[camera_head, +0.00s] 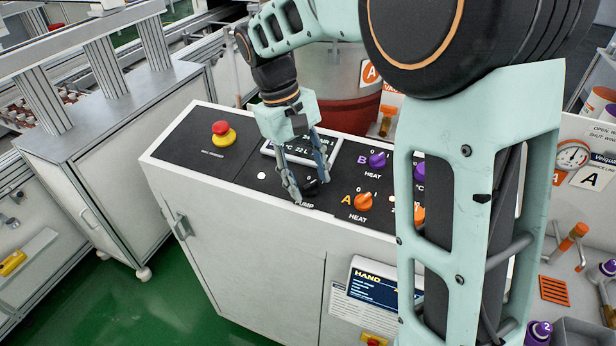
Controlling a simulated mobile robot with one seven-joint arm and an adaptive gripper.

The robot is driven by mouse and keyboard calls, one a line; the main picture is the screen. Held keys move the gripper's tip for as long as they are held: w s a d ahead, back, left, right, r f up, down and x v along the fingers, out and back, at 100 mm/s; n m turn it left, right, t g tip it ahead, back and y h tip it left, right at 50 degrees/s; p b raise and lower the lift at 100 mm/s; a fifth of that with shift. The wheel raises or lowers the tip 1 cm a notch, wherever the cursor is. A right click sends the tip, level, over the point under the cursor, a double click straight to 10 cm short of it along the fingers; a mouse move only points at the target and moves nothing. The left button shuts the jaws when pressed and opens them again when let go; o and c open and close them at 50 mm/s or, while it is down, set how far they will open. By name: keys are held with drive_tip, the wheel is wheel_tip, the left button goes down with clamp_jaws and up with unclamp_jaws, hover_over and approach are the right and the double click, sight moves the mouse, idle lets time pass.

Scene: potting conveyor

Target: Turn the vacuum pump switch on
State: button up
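The vacuum pump switch (311,187) is a black knob on the control panel, above the printed word PUMP. My gripper (307,186) reaches down from above with its two fingers apart. One finger is at the left of the knob and the other is behind and to its right. The fingertips are close around the knob, but I cannot tell whether they touch it. The fingers partly cover the knob and the marks around it, so its setting cannot be read. A white round lamp (262,176) lies left of my gripper.
A red emergency button (221,127) on a yellow base is at the panel's left. Purple heat knob B (377,160) and orange heat knob A (363,201) are close on the right. A display (297,150) is behind the gripper. My arm hides the panel's right part.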

drive_tip(key=v, duration=1.2)
